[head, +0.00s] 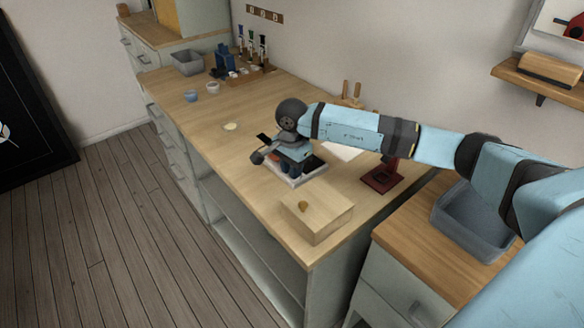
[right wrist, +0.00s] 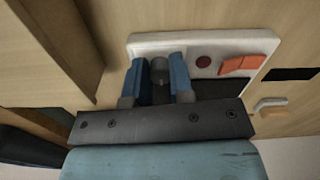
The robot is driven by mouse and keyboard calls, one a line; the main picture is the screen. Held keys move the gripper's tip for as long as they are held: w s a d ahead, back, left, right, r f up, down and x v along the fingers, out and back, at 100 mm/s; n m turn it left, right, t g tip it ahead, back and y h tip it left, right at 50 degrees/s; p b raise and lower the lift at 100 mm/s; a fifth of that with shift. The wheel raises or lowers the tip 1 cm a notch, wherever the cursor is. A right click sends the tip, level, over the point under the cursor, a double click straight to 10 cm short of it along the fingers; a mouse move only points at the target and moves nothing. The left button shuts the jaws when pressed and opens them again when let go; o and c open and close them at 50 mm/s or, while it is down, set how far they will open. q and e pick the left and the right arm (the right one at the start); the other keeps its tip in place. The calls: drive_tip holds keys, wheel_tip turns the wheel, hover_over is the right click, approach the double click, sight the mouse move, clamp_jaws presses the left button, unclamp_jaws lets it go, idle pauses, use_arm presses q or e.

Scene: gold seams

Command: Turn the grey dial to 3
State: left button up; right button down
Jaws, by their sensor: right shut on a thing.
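A white control panel (right wrist: 200,42) lies on the wooden workbench, and its pale edge also shows in the head view (head: 312,176). My right gripper (right wrist: 160,80) is over one end of the panel, with its two blue fingers shut on the grey dial (right wrist: 159,68). In the head view my right gripper (head: 290,168) points down onto the panel and hides the dial. No number or pointer of the dial can be read. My left gripper is not in view.
A dark red stand (head: 381,179) is at right. Cups and bottles stand far back.

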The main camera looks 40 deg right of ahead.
drive_tip(key=shift+m, duration=0.3)
drive_tip(key=m, duration=0.4)
drive_tip(key=shift+w, duration=0.1)
drive_tip(key=shift+m+p, duration=0.35)
drive_tip(key=shift+m, duration=1.85)
drive_tip(key=c, duration=1)
unclamp_jaws()
drive_tip(key=shift+r, duration=0.1)
wheel_tip(320, 180, up, 14)
drive_tip(key=p, duration=0.1)
